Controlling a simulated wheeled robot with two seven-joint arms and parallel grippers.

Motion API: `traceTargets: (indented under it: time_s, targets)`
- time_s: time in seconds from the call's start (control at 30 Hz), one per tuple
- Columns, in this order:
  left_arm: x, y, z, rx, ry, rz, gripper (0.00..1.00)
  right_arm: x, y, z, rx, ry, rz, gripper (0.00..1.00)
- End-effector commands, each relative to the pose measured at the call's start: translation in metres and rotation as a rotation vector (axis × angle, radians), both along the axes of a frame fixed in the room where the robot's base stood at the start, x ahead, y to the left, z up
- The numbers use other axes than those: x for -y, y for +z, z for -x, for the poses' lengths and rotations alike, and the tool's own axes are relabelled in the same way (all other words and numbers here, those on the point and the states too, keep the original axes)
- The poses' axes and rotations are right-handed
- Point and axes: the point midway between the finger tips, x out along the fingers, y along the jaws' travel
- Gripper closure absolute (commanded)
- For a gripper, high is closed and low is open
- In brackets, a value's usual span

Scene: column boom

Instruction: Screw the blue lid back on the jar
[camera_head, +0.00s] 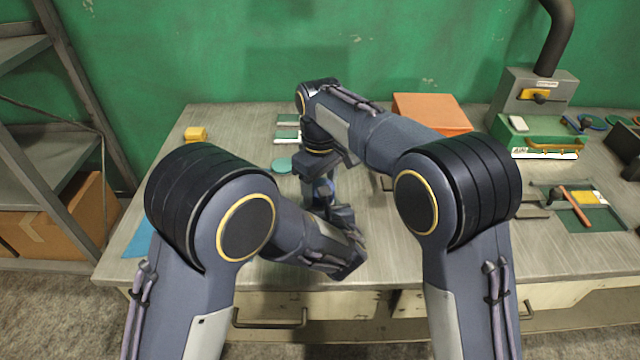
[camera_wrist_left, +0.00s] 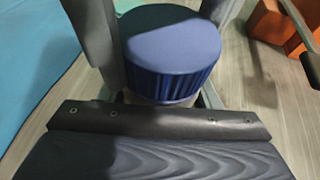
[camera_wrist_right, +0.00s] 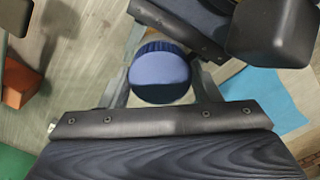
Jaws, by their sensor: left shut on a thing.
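The blue lid (camera_wrist_left: 170,50), round with a ribbed side, sits at the top of the jar in the left wrist view. Only a pale strip of the jar (camera_wrist_left: 165,101) shows under it. My left gripper (camera_wrist_left: 165,75) is shut on the jar, with a finger on each side. The lid also shows from above in the right wrist view (camera_wrist_right: 160,75). My right gripper (camera_wrist_right: 162,85) points down over it, its fingers on either side with small gaps. In the head view my arms mostly hide the jar and lid; whether the threads are engaged cannot be seen.
An orange box (camera_head: 432,112) stands at the back of the bench (camera_head: 225,130). A yellow block (camera_head: 196,133) and a blue sheet (camera_head: 136,241) lie at the left. A green machine (camera_head: 540,135) and a tool mat (camera_head: 590,215) are at the right. My two grippers are close together.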

Motion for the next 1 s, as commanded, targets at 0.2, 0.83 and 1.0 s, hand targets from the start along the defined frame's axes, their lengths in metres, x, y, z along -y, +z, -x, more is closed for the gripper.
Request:
traceTargets:
  time_s: [0.2,0.83,1.0]
  targets:
    - [0.0,0.0,0.0,0.001,0.0,0.0,1.0,0.0,0.0,0.0,0.0,-0.004,0.0,0.72]
    - [0.0,0.0,0.0,0.001,-0.001,0.0,1.0,-0.001,0.003,0.001,-0.001,-0.001,-0.001,0.19]
    - [0.0,0.0,0.0,0.0,0.0,0.0,1.0,-0.001,0.025,0.0,0.001,-0.001,-0.004,0.19]
